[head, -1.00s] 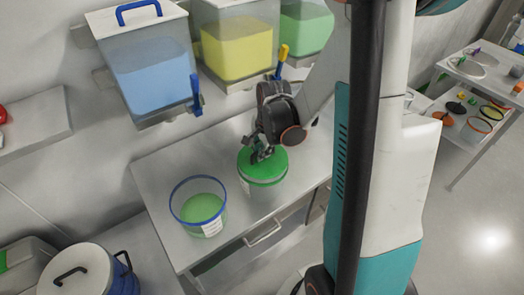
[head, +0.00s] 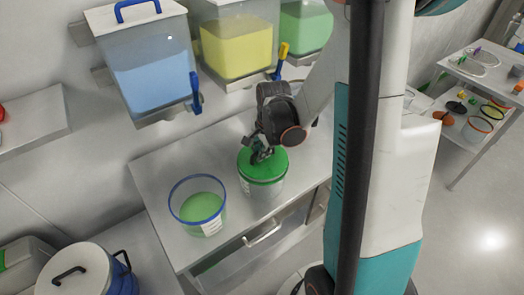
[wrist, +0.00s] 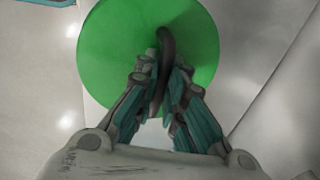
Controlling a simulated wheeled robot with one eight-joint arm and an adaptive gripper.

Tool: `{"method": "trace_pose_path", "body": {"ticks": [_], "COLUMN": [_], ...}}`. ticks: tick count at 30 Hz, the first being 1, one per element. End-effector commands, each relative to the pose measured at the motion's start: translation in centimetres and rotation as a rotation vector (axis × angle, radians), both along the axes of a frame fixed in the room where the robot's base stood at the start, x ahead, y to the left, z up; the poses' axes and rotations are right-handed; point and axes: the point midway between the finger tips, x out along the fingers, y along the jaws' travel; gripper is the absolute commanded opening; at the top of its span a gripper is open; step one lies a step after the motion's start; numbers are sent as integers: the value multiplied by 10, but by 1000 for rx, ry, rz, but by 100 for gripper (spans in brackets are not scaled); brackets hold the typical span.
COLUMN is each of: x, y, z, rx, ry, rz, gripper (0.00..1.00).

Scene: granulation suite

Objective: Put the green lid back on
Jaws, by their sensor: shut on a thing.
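The green lid (head: 270,166) sits over the mouth of a clear tub (head: 263,192) on the steel bench, and looks about level. Whether it is fully seated all round cannot be told. My gripper (head: 260,154) is above the lid with its fingers shut on the lid's dark handle. In the wrist view the lid (wrist: 110,45) fills the top middle, and the curved dark handle (wrist: 166,45) runs between the fingertips of my gripper (wrist: 163,68). The lid and fingers hide most of the tub's rim.
An open blue-rimmed tub (head: 212,226) with green contents stands to the left on the bench (head: 155,172). Bins of blue (head: 150,75), yellow (head: 237,48) and green (head: 303,27) material hang on the wall behind. A side table (head: 475,90) holds small parts at right.

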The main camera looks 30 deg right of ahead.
Motion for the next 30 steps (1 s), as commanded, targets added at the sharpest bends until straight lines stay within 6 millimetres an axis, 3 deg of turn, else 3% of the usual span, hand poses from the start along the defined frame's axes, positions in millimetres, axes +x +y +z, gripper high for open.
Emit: {"method": "trace_pose_path", "body": {"ticks": [24,25,27,30], "x": [0,0,0,0], "y": [0,0,0,0], "z": [-12,-11,-11,-11], "rx": [0,0,0,0], "ry": [0,0,0,0], "rz": [0,0,0,0], "gripper": [0,14,30,33]}}
